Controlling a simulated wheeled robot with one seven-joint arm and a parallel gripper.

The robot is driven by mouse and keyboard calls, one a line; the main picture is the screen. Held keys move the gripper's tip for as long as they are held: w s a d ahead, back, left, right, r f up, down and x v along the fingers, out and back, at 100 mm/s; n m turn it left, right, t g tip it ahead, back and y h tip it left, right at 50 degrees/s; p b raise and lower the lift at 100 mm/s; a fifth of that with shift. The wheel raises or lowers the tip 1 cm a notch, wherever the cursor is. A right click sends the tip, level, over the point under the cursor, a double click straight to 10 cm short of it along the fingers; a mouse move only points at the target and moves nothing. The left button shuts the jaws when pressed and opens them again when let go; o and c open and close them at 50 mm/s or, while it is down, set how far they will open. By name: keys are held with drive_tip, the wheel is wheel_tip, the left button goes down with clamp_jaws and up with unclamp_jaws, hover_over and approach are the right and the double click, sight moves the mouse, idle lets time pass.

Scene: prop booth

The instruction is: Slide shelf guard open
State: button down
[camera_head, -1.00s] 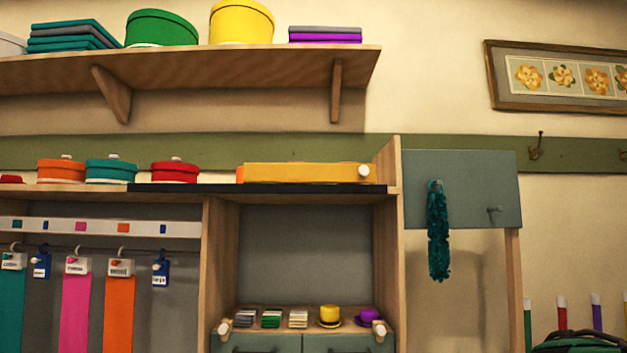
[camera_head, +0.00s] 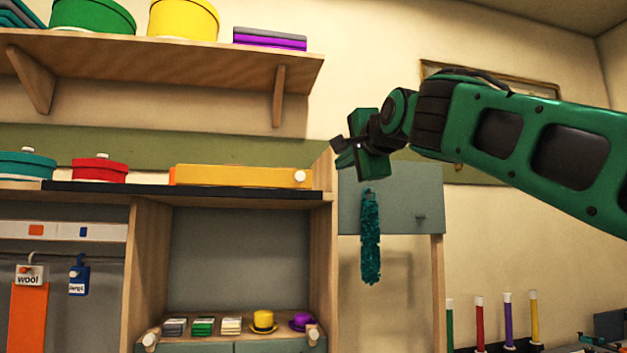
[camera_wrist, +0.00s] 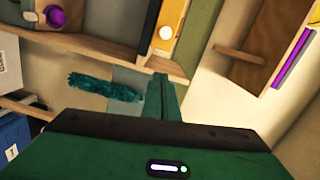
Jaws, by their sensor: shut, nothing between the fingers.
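The shelf guard appears to be the long yellow panel (camera_head: 235,177) with a white knob (camera_head: 299,177) at its right end. It stands along the black rail (camera_head: 150,190) on top of the cabinet, close to the cabinet's right side panel. In the wrist view the yellow guard (camera_wrist: 172,20) and its white knob (camera_wrist: 166,32) show near the top, beyond my fingers. My gripper (camera_head: 365,160) is shut and empty, to the right of the knob and apart from it. My shut fingers also show in the wrist view (camera_wrist: 160,95).
A teal duster (camera_head: 370,240) hangs on the grey-blue board (camera_head: 405,205) below my gripper. The upper wooden shelf (camera_head: 180,60) with boxes overhangs at left. A red round box (camera_head: 99,170) stands left of the guard. Small hats and stacks sit in the lower niche.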

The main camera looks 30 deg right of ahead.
approach(308, 178)
drive_tip(key=w+d, duration=0.3)
drive_tip(key=d, duration=0.1)
drive_tip(key=shift+w+a, duration=0.25)
drive_tip(key=shift+a, duration=0.55)
drive_tip(key=shift+w+a, duration=0.3)
drive_tip(key=shift+a, duration=0.5)
